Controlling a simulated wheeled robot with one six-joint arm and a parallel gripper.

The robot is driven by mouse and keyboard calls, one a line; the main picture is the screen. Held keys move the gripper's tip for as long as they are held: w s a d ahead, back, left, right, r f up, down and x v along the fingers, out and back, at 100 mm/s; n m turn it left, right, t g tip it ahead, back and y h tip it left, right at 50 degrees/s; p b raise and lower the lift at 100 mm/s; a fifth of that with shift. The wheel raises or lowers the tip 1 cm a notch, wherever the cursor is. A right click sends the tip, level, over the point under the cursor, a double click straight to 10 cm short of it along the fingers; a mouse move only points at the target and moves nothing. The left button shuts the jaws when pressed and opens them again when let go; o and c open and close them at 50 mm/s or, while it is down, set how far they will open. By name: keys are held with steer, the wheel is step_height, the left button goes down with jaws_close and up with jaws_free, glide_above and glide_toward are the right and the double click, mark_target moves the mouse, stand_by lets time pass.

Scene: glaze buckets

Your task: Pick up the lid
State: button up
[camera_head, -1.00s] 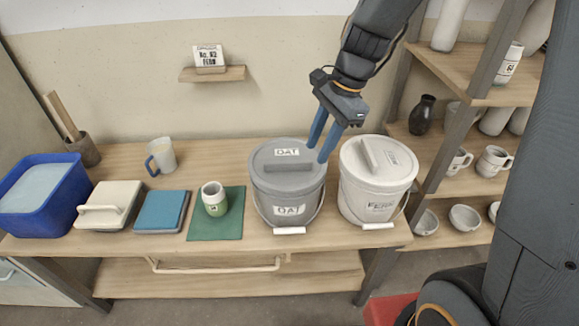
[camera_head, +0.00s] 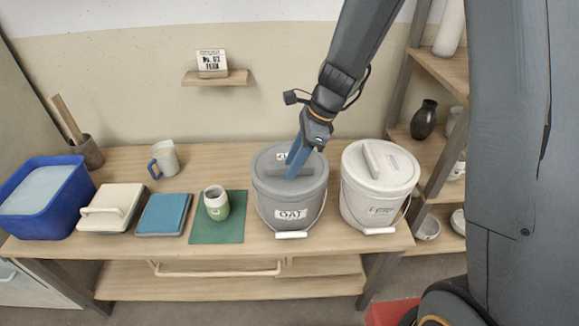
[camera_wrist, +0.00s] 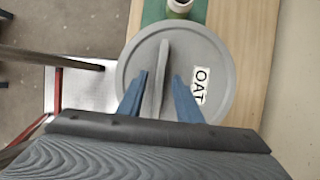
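A grey lid (camera_head: 266,160) with a raised bar handle (camera_head: 273,171) sits on the grey bucket (camera_head: 266,208) labelled OAT. My gripper (camera_head: 292,172) reaches down over this lid with its blue fingers at the handle. In the wrist view, my gripper (camera_wrist: 161,75) is open, with one finger on each side of the handle (camera_wrist: 163,60). The left finger is close to the handle, and a gap shows at the right finger. The round grey lid (camera_wrist: 213,62) lies flat beneath. The fingers partly hide the lid in the head view.
A white bucket (camera_head: 372,208) with its own lid (camera_head: 398,168) stands close to the right. A green mat (camera_head: 228,233) with a cup (camera_head: 217,205) lies left of the grey bucket. A shelf unit (camera_head: 440,75) rises at the right. A small wall shelf (camera_head: 230,77) is behind.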

steer(key=shift+f, duration=0.1)
jaws_close()
